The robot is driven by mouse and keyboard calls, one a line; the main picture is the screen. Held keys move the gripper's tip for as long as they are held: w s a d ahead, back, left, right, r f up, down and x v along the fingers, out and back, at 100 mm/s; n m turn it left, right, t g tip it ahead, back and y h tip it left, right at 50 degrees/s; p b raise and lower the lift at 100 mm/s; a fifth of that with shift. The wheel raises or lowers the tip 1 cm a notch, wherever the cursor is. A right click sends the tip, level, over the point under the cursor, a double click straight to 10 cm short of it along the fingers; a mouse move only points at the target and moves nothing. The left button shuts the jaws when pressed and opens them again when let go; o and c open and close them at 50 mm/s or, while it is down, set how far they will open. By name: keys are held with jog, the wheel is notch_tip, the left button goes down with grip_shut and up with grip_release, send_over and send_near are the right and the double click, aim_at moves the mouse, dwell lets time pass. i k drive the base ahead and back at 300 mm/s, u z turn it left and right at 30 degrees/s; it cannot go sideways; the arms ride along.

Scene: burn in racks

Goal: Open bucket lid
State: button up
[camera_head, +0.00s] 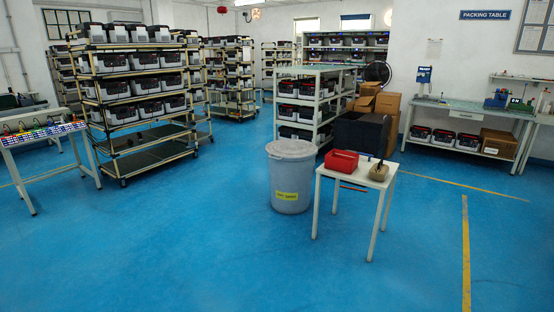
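A large translucent grey-white bucket (291,187) stands on the blue floor near the middle of the view, with a yellow label on its front. Its pale round lid (291,149) sits on top and looks closed. My gripper is not in view, and no part of my arm can be made out.
A small white table (360,171) stands just right of the bucket, bearing a red tray (342,162) and a tan object (378,172). A black bin (361,134) and cardboard boxes (387,104) are behind. Loaded racks (133,84) stand left. The floor in front is clear.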

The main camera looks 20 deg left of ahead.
aim_at(284, 148)
jog(key=u, duration=0.4)
jog(key=i, duration=0.55)
jog(key=u, duration=1.1)
jog(key=i, duration=1.2)
jog(key=u, duration=0.55)
jog(key=i, duration=1.7)
jog(key=z, duration=0.7)
jog(key=i, duration=1)
jog(key=z, duration=1.25)
jog(key=i, duration=0.55)
jog(key=z, duration=0.4)
